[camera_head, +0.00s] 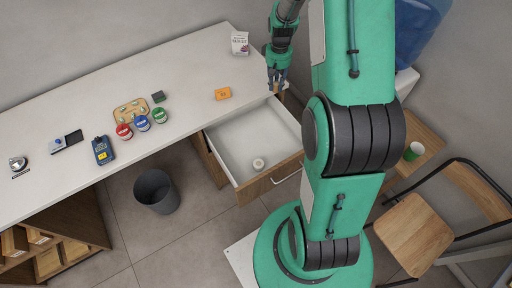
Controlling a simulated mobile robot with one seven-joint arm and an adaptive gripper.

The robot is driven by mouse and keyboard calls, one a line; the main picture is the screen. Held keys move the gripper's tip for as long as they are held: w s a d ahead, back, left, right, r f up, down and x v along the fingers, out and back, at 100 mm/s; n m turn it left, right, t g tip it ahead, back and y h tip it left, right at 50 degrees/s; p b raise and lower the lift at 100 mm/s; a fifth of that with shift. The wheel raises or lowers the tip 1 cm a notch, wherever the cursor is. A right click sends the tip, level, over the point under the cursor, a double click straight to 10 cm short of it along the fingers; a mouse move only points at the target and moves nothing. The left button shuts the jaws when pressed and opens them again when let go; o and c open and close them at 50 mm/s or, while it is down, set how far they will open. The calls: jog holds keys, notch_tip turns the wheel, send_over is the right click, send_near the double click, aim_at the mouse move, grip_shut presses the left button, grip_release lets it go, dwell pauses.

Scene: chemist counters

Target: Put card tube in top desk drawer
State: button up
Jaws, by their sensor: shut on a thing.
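My gripper (277,82) is at the desk's right end, above the back corner of the open drawer. It is shut on a small tan thing that looks like the card tube (276,90), mostly hidden by the fingers. The top desk drawer (232,148) is pulled out, with a pale inside, a wooden front and a bar handle. A small round white item (258,164) lies in it near the front. The rest of the drawer floor is bare.
A bin (156,191) stands below. A wooden chair (413,234) stands right.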

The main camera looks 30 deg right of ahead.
jog(key=s+d+b, duration=0.1)
jog(key=s+b, duration=0.1)
jog(key=s, duration=0.6)
jog(key=b, duration=0.1)
send_over(285, 148)
notch_tip(285, 148, down, 25)
jog(key=shift+a+f, duration=0.15)
jog(key=shift+f, duration=0.05)
dwell(0.4)
jog(key=shift+f+b, duration=0.45)
jog(key=shift+f, duration=2.45)
jog(key=shift+f+b, duration=0.3)
jog(key=shift+f, duration=1.8)
